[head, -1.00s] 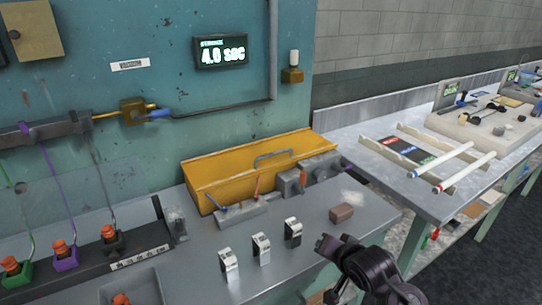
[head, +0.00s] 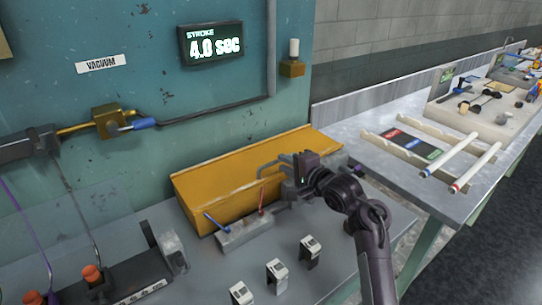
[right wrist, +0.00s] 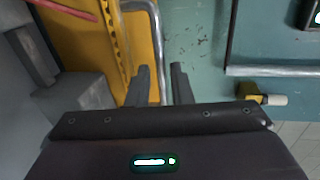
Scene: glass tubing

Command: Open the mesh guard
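The mesh guard appears as a long yellow-orange panel (head: 225,192) at the foot of the teal wall, behind the bench top. Its grey bar handle (head: 268,168) is near its right part. In the right wrist view, the yellow guard (right wrist: 141,48) is at the upper left, and its handle (right wrist: 159,45) runs down toward the gap between my fingers. My right gripper (head: 292,172) is at the handle's right end; its fingers (right wrist: 161,85) stand apart in the wrist view. I cannot tell whether they touch the bar. My left gripper is not in view.
A small grey rack (head: 243,232) with blue and red tools stands before the guard. Several labelled switches (head: 277,274) line the bench front. A brass fitting with a white knob (head: 292,68) is on the wall. A side table (head: 385,172) holds tubes on a rack.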

